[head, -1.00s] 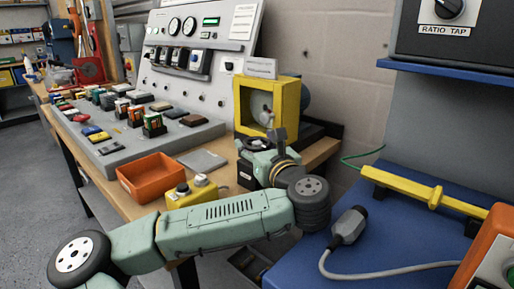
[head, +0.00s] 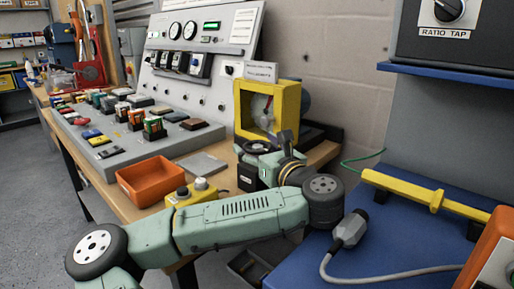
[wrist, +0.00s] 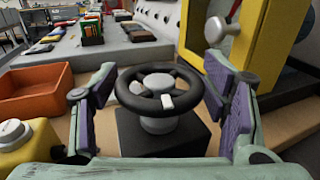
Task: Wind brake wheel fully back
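The brake wheel (wrist: 128,98) is a black handwheel with spokes, a grey hub and a small white mark at its near side. It sits on a grey post above a dark block (wrist: 190,135). In the head view the wheel (head: 257,146) shows small beside the yellow guard frame, partly hidden by my gripper. My gripper (wrist: 160,82) is open, with one purple-padded finger left of the wheel and one right of it. A gap shows between the left pad and the rim; the right pad is close to the rim, and contact cannot be told.
A yellow guard frame (head: 238,110) stands behind the wheel. An orange bin (head: 150,182) and a yellow button box (head: 190,195) are to the left. A sloped panel with several modules (head: 200,100) stands farther back. A grey-cabled plug (head: 350,228) lies on the blue surface at right.

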